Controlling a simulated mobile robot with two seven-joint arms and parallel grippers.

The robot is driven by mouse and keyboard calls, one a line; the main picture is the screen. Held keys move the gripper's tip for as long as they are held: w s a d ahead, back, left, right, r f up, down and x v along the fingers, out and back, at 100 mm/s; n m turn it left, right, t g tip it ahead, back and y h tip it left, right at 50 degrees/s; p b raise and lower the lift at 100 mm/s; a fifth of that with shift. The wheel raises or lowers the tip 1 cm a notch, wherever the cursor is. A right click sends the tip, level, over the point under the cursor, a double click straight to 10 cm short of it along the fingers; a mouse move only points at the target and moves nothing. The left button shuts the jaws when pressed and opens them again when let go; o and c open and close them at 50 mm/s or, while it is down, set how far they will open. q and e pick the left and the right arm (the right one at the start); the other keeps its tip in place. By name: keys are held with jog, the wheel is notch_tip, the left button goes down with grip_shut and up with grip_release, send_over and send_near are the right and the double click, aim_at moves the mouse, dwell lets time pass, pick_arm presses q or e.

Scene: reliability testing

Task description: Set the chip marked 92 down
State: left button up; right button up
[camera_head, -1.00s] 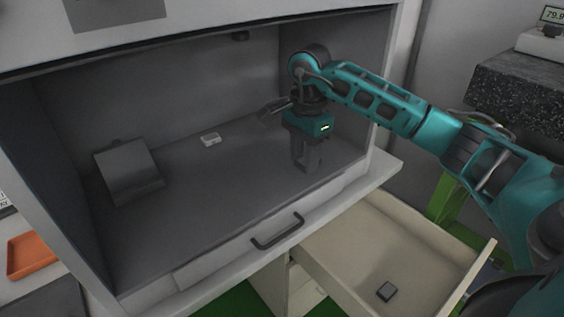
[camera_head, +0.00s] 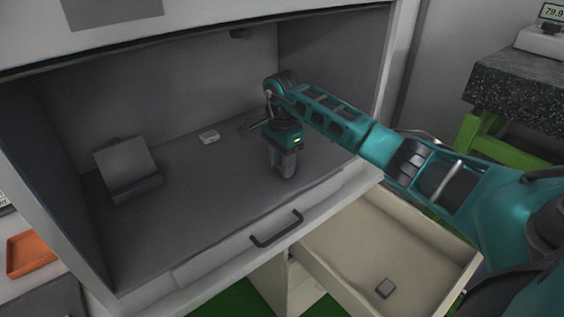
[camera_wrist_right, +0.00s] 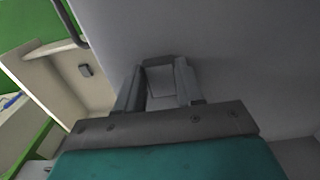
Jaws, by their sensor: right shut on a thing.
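My right gripper (camera_head: 284,172) points down inside the grey chamber, low over its floor (camera_head: 215,200). In the wrist view, the right gripper (camera_wrist_right: 159,72) is shut on a flat grey square chip (camera_wrist_right: 162,82) that sits between its two fingers. The number on this chip cannot be read. In the head view the fingers hide the chip, and I cannot tell whether it touches the floor. My left gripper is in neither view.
A small white block (camera_head: 209,137) lies on the chamber floor further back. A grey slanted stand (camera_head: 128,166) is at the left. The floor between stand and gripper is clear.

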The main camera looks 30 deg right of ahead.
jog(key=shift+f, duration=0.2)
jog(key=o, duration=1.1)
jog(key=shift+r, duration=0.1)
jog(key=shift+r, duration=0.25)
notch_tip(320, 180, up, 7)
jog(key=shift+r, duration=0.15)
